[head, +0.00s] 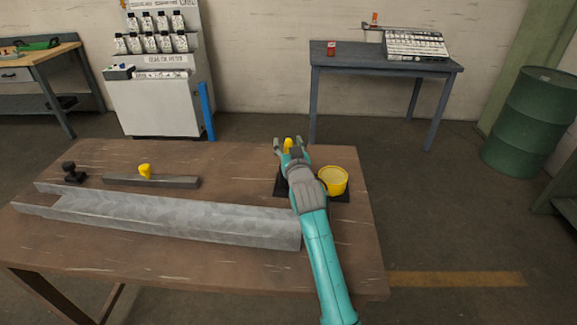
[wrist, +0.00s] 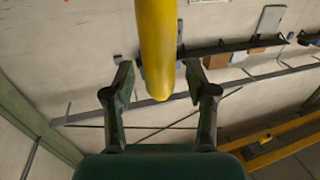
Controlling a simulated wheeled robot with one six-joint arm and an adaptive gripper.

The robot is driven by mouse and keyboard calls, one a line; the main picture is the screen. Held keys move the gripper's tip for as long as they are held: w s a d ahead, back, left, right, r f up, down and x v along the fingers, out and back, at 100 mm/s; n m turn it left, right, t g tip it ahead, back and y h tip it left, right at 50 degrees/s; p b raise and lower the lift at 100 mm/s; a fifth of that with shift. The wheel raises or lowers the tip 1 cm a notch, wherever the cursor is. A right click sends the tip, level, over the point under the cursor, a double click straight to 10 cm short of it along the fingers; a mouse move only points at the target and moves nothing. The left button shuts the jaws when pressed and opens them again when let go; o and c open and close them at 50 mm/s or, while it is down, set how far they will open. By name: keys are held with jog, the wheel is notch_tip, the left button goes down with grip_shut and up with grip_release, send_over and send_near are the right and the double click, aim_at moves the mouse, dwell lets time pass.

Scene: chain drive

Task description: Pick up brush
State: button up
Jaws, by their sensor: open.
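A yellow rounded handle, which looks like the brush's (wrist: 157,45), hangs into the wrist view from the top, between the two fingers of my gripper (wrist: 158,80). Gaps show on both sides of it, and the fingers stand apart. In the head view the yellow handle (head: 288,144) shows between the spread fingertips of my gripper (head: 291,147), above the far right part of the table. The rest of the brush is hidden behind my gripper. Whether it stands or is tilted I cannot tell.
A yellow cup (head: 334,181) stands on a black mat (head: 340,197) close to the right of my wrist. A long grey metal channel (head: 180,218) lies along the wooden table (head: 230,270). Behind it are a dark bar (head: 180,182), a yellow knob (head: 145,170) and a black object (head: 72,172).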

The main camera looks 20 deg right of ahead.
grip_shut()
